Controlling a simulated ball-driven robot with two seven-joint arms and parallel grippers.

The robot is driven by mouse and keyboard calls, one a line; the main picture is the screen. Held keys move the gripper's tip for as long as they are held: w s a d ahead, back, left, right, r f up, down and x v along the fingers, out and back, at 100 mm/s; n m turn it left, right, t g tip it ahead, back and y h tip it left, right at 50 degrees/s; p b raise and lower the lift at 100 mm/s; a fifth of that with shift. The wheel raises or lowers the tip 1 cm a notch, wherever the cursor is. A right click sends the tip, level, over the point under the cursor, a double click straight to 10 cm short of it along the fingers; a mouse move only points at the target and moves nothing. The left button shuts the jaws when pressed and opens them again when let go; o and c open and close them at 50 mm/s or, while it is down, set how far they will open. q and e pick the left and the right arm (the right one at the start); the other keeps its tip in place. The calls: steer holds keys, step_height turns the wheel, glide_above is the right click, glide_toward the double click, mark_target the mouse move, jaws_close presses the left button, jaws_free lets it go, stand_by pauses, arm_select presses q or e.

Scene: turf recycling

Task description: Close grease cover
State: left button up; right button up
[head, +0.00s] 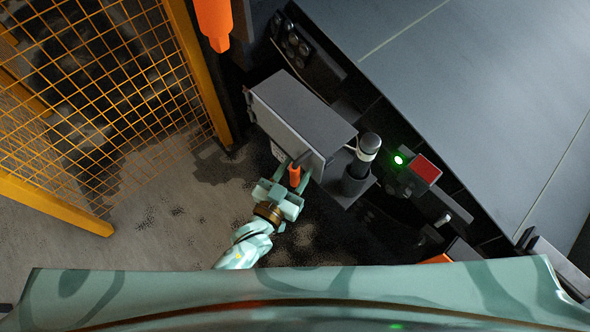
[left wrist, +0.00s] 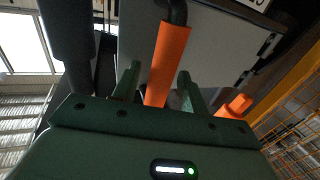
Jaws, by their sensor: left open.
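A grey box (head: 305,112) stands beside the machine in the head view. An orange handle (head: 294,178) is on its front side, which I take to be the grease cover. In the left wrist view the orange handle (left wrist: 167,62), with a dark bent end, stands in front of a flat grey panel (left wrist: 218,45). My left gripper (head: 291,174) is open at the handle. Its two green fingers (left wrist: 157,88) lie one on each side of it, with visible gaps. I cannot tell how far the cover stands open. My right gripper is not in view.
A yellow mesh fence (head: 110,110) stands on the left, and an orange hanging object (head: 214,22) is above. A dark cylinder with a white band (head: 361,165), a lit green light (head: 399,160) and a red block (head: 427,168) are right of the box. Stained floor (head: 165,210) is open left of my arm.

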arm_select(q)
steer(key=p+v, duration=0.2)
steer(key=v, duration=1.4)
steer(key=shift+s+f, duration=0.1)
steer(key=shift+s, duration=0.05)
steer(key=s+a+f+g+y, duration=0.3)
steer(key=a+f+g, duration=0.15)
steer(key=f, duration=0.75)
steer(key=s+a+f+g+y, duration=0.2)
steer(key=s+a+f+g, duration=0.1)
steer(key=s, duration=0.4)
steer(key=s+a+f+n+g+y, duration=0.1)
steer(key=s+a+f+g+y, duration=0.1)
steer(key=s+a+f+g, duration=0.2)
steer(key=s+a+f+n+g+y, duration=0.1)
steer(key=s+a+f+g+y, duration=0.1)
steer(key=s+a+f, duration=0.4)
steer(key=s+f+g, duration=0.1)
steer(key=s+f, duration=0.2)
steer(key=s, duration=0.3)
steer(key=shift+s+a+f, duration=0.15)
